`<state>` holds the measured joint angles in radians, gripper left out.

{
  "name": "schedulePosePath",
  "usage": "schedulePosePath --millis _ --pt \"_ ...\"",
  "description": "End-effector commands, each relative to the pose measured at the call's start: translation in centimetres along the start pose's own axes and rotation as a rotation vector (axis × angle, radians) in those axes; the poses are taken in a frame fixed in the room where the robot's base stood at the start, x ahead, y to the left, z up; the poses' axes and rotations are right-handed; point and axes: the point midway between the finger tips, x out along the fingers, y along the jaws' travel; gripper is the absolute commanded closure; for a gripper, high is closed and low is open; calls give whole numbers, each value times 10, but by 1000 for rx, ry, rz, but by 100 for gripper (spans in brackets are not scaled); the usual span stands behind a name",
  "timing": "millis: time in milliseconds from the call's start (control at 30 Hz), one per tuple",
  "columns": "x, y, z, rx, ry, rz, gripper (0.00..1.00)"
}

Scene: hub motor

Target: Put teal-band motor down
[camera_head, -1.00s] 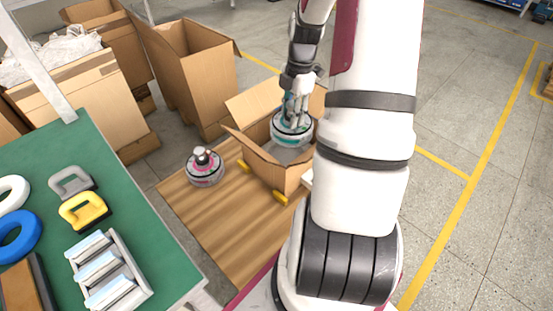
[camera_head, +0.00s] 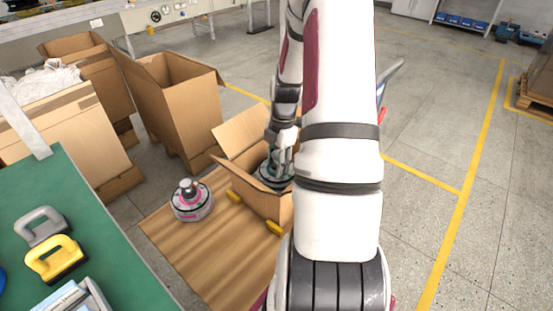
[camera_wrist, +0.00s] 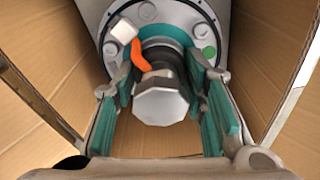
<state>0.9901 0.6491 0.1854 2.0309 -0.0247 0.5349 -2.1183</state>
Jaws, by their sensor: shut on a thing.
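The teal-band motor (camera_head: 267,176) is down inside an open cardboard box (camera_head: 262,207), partly hidden by the box's front wall and by my arm. My gripper (camera_head: 281,160) reaches down into the box from above and is shut on the motor's shaft. In the wrist view, the motor's round face (camera_wrist: 205,28) shows bolts, a teal ring and an orange lead beside the shaft. The teal-padded fingers of my gripper (camera_wrist: 165,90) stand on either side of the shaft's metal end. Whether the motor touches the box floor I cannot tell.
A pink-band motor (camera_head: 191,201) stands on the wooden board (camera_head: 185,245) left of the box. Yellow blocks (camera_head: 274,229) lie against the box's base. Taller cartons (camera_head: 180,100) stand behind. A green table (camera_head: 110,250) with grey and yellow handles is at left.

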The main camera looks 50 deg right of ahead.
Motion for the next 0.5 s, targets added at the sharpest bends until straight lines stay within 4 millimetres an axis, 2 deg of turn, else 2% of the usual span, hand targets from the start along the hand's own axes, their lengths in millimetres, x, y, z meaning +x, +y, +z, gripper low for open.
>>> schedulePosePath --millis 233,500 --pt "28 0 3 2 0 -1 100" --pt "32 1 4 0 -1 1 100"
